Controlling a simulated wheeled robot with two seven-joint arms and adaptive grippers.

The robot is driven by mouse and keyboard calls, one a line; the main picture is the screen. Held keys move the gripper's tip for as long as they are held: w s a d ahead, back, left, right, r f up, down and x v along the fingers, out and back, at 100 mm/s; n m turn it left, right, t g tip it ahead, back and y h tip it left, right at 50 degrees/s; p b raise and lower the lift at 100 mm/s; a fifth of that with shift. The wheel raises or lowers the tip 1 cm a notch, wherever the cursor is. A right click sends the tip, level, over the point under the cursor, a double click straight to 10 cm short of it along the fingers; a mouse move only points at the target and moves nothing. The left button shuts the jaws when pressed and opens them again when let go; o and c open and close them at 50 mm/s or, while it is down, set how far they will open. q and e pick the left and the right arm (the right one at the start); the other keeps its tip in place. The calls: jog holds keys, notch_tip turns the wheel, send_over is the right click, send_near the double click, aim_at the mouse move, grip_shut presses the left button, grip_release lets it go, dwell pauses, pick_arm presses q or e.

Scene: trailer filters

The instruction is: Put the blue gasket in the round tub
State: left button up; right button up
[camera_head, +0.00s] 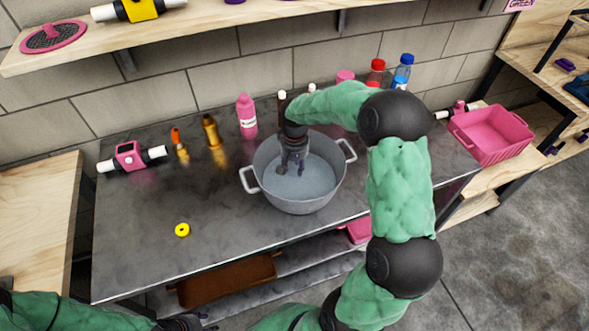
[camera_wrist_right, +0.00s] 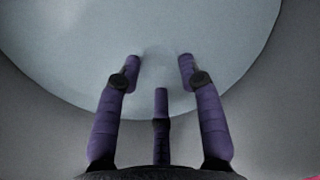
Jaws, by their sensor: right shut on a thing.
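The round tub (camera_head: 262,188) is a grey, two-handled vessel standing on the dark metal table. My right gripper (camera_head: 287,172) reaches down inside it, fingers pointing at its floor. In the right wrist view, the purple fingers (camera_wrist_right: 160,65) stand some way apart over the pale tub floor (camera_wrist_right: 60,35). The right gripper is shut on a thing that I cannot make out. I see no blue gasket in either view. A yellow ring (camera_head: 182,230) lies on the table left of the tub. My left gripper (camera_head: 185,322) shows only partly at the bottom edge.
A pink bottle (camera_head: 247,118), an amber bottle (camera_head: 212,131) and a pink-and-white device (camera_head: 130,156) stand left of and behind the tub. Several capped bottles (camera_head: 377,70) stand behind my right arm. A pink crate (camera_head: 492,140) is at right. The table's front left is mostly clear.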

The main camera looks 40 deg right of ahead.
aim_at(295, 170)
jog(key=shift+r, duration=0.1)
jog(key=shift+f, duration=0.2)
jog(key=o, duration=0.8)
notch_tip(295, 170, up, 12)
jog(key=p, duration=0.4)
jog(key=shift+r+p, duration=0.2)
jog(key=shift+p, duration=0.15)
